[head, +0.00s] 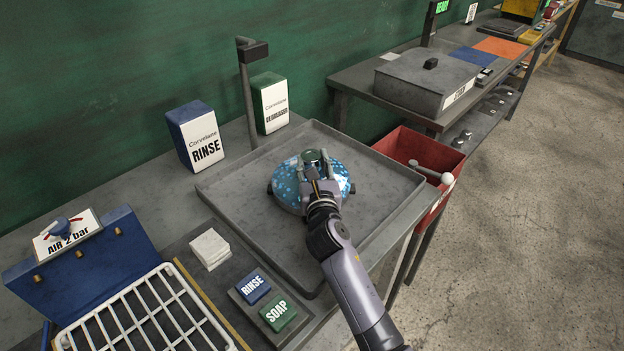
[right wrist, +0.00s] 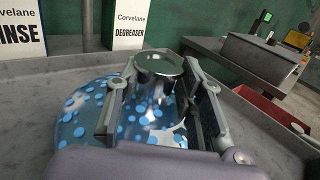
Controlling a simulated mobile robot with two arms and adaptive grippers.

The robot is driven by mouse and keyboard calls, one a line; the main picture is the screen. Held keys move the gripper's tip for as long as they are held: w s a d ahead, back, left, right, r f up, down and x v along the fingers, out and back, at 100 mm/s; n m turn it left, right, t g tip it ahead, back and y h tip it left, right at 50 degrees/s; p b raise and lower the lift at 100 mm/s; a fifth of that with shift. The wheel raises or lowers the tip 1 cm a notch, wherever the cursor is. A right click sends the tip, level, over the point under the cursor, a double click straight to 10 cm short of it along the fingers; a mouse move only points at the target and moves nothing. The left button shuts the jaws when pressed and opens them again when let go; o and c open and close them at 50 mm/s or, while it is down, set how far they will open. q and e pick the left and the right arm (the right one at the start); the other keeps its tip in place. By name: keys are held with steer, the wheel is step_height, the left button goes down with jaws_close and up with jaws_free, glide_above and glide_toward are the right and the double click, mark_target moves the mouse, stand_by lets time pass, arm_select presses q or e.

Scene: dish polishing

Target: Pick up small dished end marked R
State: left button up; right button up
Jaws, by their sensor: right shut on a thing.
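A small shiny metal dished end (head: 315,156) is held between the fingertips of my right gripper (head: 318,168). In the right wrist view, the dished end (right wrist: 158,63) shows a round, mirror-like face between the two fingers of the gripper (right wrist: 160,78). I cannot see an R mark on it. It is over a larger blue dome with pale spots (head: 289,186), which also shows in the right wrist view (right wrist: 80,118). I cannot tell whether the two touch. My left gripper is not in view.
The dome sits in a wide grey tray (head: 240,215). RINSE (head: 195,135) and DEGREASER (head: 270,103) boxes stand behind it. A white rack (head: 145,315) and white cloths (head: 210,249) are at left. A red bin (head: 405,146) hangs at right, beside open floor.

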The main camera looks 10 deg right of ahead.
steer(key=shift+a, duration=0.15)
jaws_close()
steer(key=shift+w+r, duration=0.1)
steer(key=shift+r, duration=0.1)
steer(key=shift+r, duration=0.1)
